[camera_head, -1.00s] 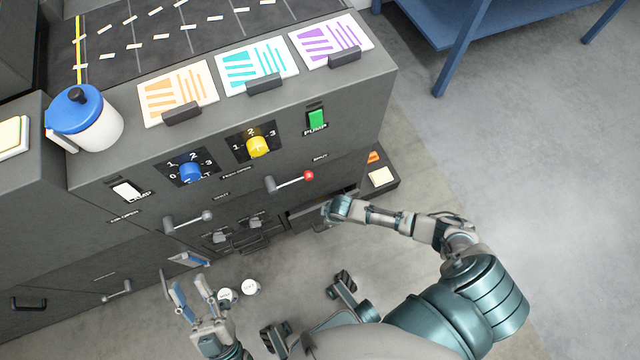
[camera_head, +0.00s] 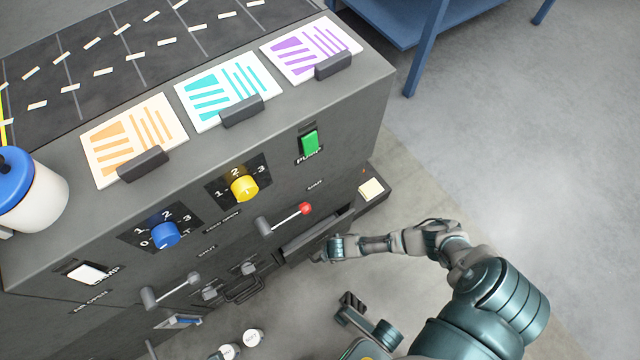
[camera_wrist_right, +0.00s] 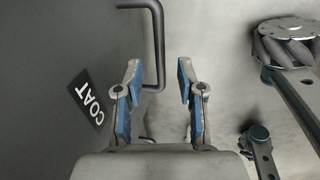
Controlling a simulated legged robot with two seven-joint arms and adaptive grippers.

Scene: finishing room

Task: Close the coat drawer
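The coat drawer (camera_head: 318,232) is at the lower right of the grey machine front in the head view and looks partly pulled out. In the right wrist view its dark front bears a white-on-black COAT label (camera_wrist_right: 87,97), and a dark bent bar handle (camera_wrist_right: 158,40) sticks out from it. My right gripper (camera_head: 322,254) is at the drawer front in the head view. In the right wrist view its two blue-padded fingers (camera_wrist_right: 160,78) are spread, with the lower bend of the handle showing beside the left finger. I cannot tell if they touch. My left gripper is out of view.
The machine front has levers (camera_head: 285,218), blue (camera_head: 165,235) and yellow (camera_head: 245,188) knobs and a green switch (camera_head: 310,142). White cups (camera_head: 252,338) are low in front. A blue-legged table (camera_head: 425,50) stands behind. The floor to the right (camera_head: 560,170) is clear.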

